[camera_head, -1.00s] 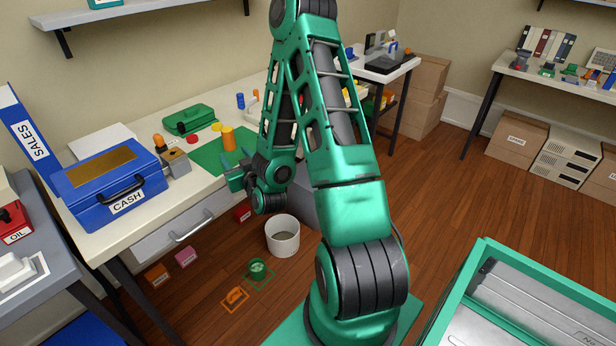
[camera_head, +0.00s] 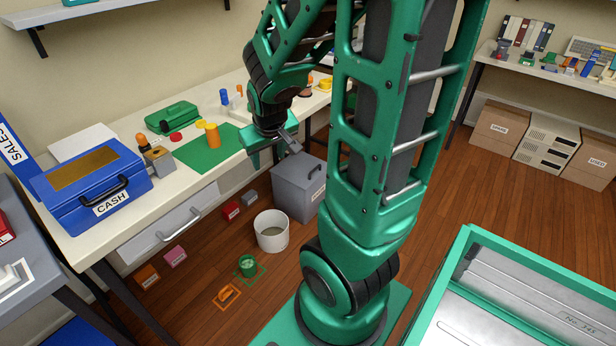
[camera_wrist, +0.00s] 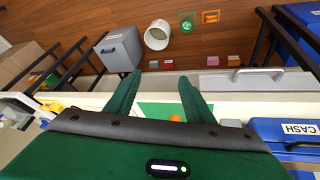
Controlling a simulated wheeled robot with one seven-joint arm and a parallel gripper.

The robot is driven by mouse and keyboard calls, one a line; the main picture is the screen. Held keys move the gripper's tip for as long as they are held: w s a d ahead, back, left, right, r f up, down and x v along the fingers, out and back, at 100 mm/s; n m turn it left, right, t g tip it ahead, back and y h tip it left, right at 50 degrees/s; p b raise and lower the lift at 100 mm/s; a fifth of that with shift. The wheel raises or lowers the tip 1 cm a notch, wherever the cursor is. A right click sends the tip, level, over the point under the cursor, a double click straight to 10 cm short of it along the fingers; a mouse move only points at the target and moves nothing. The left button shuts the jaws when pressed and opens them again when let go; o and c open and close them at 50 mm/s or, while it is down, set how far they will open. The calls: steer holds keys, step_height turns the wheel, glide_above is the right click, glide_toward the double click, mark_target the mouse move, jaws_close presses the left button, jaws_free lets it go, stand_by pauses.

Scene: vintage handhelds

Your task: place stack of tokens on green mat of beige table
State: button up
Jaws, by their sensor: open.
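An orange cylindrical stack, which looks like the stack of tokens (camera_head: 212,137), stands upright on the green mat (camera_head: 208,160) on the beige table (camera_head: 110,232). My gripper (camera_head: 270,152) is right of the mat, near the table's front edge, apart from the stack. It is open, with nothing seen between its fingers. In the wrist view, the open fingers of my gripper (camera_wrist: 160,84) spread over the table's edge. A bit of the green mat (camera_wrist: 150,108) and the top of the orange stack (camera_wrist: 175,117) show there, partly hidden by the gripper body.
A blue cash box (camera_head: 92,184) and a green case (camera_head: 172,117) stand on the table. A red disc (camera_head: 176,137) and a yellow disc (camera_head: 201,124) are near the mat. A white bin (camera_head: 271,232) and grey bin (camera_head: 298,190) stand on the floor below.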

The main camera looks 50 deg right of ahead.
steer(key=s+a+r+m+g+y, duration=0.1)
steer(key=s+a+r+g, duration=0.1)
steer(key=s, duration=0.7)
steer(key=s+a+r+m+g+y, duration=0.1)
steer(key=s+a+r+g+y, duration=0.1)
steer(key=s, duration=0.7)
step_height(320, 180, up, 3)
steer(key=shift+s+a+f+m, duration=0.2)
steer(key=shift+s+a+m, duration=0.15)
steer(key=shift+a, duration=0.45)
